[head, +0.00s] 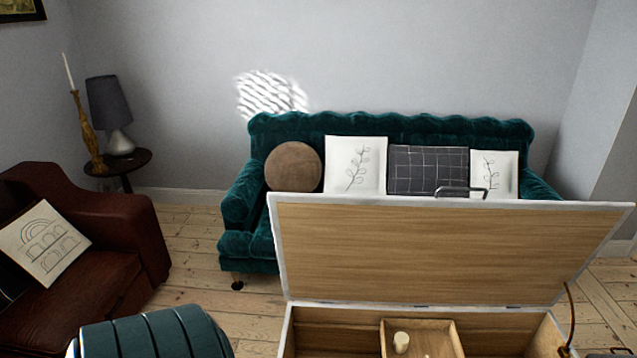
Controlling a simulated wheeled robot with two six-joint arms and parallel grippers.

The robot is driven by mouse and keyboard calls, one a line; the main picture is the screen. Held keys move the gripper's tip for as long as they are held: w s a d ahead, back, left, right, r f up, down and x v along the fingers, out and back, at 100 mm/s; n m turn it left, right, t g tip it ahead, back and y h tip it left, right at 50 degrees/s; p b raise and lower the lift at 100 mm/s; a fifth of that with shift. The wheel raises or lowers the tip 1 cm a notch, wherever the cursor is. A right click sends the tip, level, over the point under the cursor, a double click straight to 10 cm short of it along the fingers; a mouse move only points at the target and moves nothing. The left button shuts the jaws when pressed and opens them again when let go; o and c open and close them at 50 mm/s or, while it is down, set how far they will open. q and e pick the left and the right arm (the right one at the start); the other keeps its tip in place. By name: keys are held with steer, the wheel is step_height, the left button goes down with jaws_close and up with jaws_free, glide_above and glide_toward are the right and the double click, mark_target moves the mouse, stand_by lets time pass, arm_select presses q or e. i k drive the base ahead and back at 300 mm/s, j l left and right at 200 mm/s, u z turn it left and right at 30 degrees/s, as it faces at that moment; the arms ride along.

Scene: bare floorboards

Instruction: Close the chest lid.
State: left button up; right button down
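The chest (287,335) stands at the bottom right with its wooden lid (440,250) raised, close to upright. The lid's wood-grain inner face is toward me, with a pale rim around it. A dark metal handle (462,190) sits at the lid's top edge. Inside the chest is a wooden tray (452,330) with a small cream-coloured piece (401,342) in it. The chest's front is cut off by the bottom edge of the picture. Neither of my grippers is in view.
A teal sofa (240,205) with several cushions stands behind the lid. A dark red armchair (130,215) is at left, near a side table (130,160) with a lamp. A teal ribbed rounded object (150,335) is at bottom left. A thin brown cord (571,310) shows beside the chest's right side.

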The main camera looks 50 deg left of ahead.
mark_target(426, 252)
steer(key=k+j, duration=0.1)
steer(key=j, duration=0.75)
steer(key=k+j+z, duration=0.1)
steer(key=j, duration=0.35)
steer(key=k+j, duration=0.15)
steer(key=j, duration=0.25)
steer(key=k+j, duration=0.1)
steer(key=j, duration=0.35)
steer(key=k+j, duration=0.1)
steer(key=j, duration=0.3)
steer(key=k+j+z, duration=0.1)
steer(key=j, duration=0.3)
